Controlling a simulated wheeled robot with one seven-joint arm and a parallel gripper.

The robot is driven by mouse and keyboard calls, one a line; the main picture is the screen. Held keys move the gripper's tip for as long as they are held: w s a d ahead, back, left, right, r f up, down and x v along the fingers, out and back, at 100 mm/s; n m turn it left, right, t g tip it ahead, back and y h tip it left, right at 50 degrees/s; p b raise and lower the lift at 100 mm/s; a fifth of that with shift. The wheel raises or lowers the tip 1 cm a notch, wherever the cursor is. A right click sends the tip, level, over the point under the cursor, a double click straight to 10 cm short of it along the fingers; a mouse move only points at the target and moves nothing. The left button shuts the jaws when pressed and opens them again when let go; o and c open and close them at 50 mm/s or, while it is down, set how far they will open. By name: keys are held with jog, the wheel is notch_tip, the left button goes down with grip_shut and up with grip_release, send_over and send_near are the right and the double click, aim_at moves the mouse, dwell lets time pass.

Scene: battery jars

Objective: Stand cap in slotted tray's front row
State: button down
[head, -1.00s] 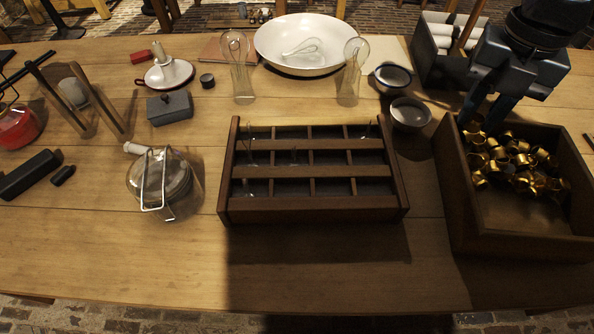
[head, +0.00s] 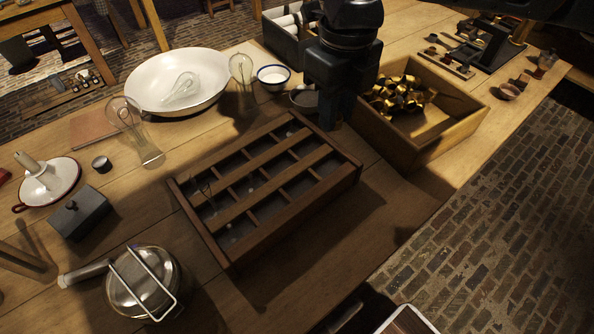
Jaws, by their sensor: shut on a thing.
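The slotted tray (head: 296,219) is a dark wooden box divided into rows of compartments, lying at a slant in the middle of the table. A few compartments hold thin, pale glassy pieces that are hard to make out. Loose brass caps (head: 402,96) lie heaped in the wooden crate (head: 452,128) right of the tray. My gripper (head: 331,122) points down beside the tray's far right corner, between tray and crate. It is shut on a cap, which its dark fingers hide from this view.
A grey bowl (head: 304,98) stands right by my gripper, with a blue-rimmed bowl (head: 273,77) behind it. A white basin (head: 150,82), glass bulbs (head: 128,118) and a lidded jar (head: 142,282) stand to the left.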

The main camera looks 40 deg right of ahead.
jog(key=a+f, duration=0.1)
jog(key=a, duration=0.1)
jog(key=a+f, duration=0.2)
jog(key=a, duration=0.1)
jog(key=a+f, duration=0.1)
jog(key=a, duration=0.1)
jog(key=shift+s+a+f+p, duration=0.15)
jog(key=shift+s+f+p, duration=0.15)
jog(key=shift+s, duration=0.05)
jog(key=shift+f, duration=1.95)
jog(key=shift+f, duration=0.1)
jog(key=shift+f+b, duration=0.3)
jog(key=shift+f, duration=0.05)
jog(key=shift+f, duration=0.2)
jog(key=c, duration=0.9)
grip_release()
